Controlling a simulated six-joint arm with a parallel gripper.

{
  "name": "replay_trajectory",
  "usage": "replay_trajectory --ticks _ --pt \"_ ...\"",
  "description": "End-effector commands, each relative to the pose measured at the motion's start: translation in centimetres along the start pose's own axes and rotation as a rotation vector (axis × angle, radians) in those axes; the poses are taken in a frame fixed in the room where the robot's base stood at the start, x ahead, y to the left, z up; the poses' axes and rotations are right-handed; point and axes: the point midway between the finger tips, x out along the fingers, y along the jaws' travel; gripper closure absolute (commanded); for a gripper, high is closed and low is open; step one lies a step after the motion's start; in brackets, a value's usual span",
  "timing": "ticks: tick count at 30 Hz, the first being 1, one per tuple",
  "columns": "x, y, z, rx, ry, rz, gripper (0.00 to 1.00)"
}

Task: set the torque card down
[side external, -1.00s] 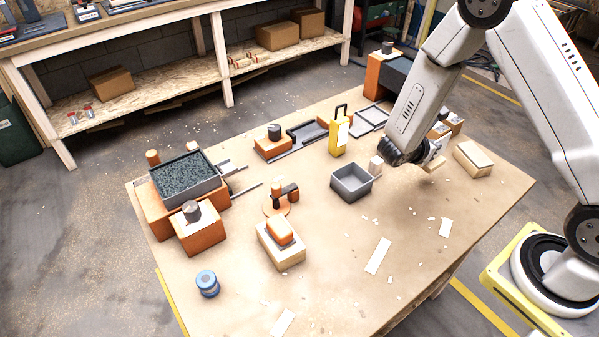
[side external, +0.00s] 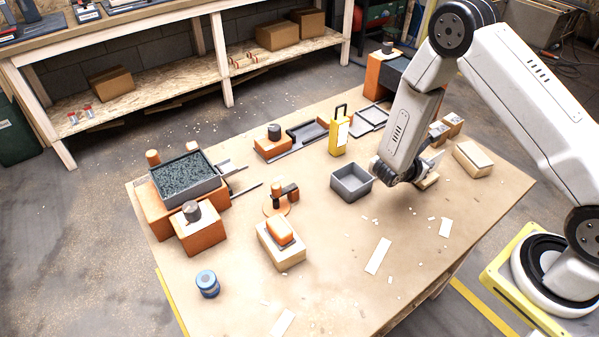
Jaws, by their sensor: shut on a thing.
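My gripper (side external: 428,170) is low over the right part of the table, to the right of the grey open box. It is partly hidden behind my wrist, so its fingertips are hard to make out. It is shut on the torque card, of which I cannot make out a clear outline. A small pale tan piece (side external: 428,182) shows at the gripper's lower end. I cannot tell whether it touches the table (side external: 330,285).
The grey open box (side external: 351,182) stands left of my wrist, and a yellow handled case (side external: 339,138) behind it. A pale block (side external: 473,158) is to the right. Flat white pieces (side external: 378,256) lie in front. The front right of the table is mostly free.

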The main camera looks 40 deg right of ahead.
Motion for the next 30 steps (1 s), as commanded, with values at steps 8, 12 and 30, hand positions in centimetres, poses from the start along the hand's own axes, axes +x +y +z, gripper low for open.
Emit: replay_trajectory --ticks 8,12,30 --pt "0.17 0.03 -0.43 0.001 0.0 0.001 1.0" --pt "0.19 0.02 -0.47 0.001 0.0 0.001 1.0" --pt "0.26 0.02 -0.63 0.001 0.0 0.0 0.6"
